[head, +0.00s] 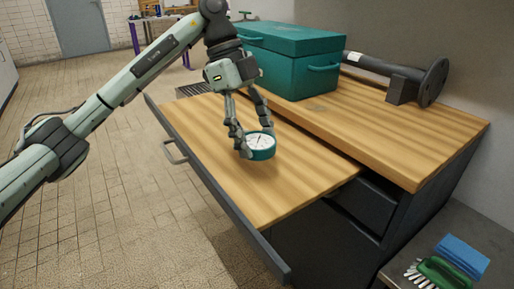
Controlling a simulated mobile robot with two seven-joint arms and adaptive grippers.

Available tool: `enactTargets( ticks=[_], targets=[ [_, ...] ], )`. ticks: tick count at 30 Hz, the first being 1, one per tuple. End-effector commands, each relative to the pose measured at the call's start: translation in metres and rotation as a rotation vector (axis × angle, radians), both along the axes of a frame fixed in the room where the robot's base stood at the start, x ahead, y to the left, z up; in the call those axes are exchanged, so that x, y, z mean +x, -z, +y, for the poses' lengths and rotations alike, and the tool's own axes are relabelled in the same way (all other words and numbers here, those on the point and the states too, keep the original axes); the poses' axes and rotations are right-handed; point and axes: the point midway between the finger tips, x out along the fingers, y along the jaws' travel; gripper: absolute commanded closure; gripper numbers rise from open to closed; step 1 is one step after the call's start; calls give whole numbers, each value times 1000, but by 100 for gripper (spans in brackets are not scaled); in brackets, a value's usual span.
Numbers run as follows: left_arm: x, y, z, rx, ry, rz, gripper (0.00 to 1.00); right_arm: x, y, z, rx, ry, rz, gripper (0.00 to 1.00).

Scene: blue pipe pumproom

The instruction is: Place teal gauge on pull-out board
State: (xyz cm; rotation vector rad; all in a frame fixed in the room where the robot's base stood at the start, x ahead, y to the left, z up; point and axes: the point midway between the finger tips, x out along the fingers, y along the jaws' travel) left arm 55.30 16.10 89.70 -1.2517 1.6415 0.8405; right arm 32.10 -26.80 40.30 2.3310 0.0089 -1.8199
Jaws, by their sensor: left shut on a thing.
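The teal gauge (261,148) is round with a white dial facing up. My left gripper (248,144) comes down from above and is shut on the gauge at its left side. The gauge is over the middle of the wooden pull-out board (215,164), which extends from the dark cabinet. I cannot tell whether the gauge touches the board or hangs just above it. My right gripper is not in view.
A teal toolbox (290,62) and a dark flanged pipe (405,75) stand on the higher wooden cabinet top (400,140). A green brush (443,272) and a blue sponge (461,255) lie at lower right. The board's front part is clear.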

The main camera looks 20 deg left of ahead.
Motion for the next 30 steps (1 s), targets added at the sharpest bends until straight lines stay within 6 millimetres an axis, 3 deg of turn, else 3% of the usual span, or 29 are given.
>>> enactTargets(
  ticks=[6, 15, 22, 23, 27, 30],
  targets=[
    [19, 11, 1, -1, 1, -1, 73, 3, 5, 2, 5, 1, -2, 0],
    [19, 48, 2, -1, 1, 1, 73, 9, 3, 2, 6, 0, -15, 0],
    [19, 51, 1, -1, 1, -3, 73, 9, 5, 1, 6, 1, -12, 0],
    [19, 52, 2, 0, 1, -1, 34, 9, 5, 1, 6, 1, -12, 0],
    [19, 51, 2, 0, 1, -1, 17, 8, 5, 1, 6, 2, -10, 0],
    [19, 51, 2, 0, 1, -1, 17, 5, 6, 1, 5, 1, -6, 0]
  ],
)
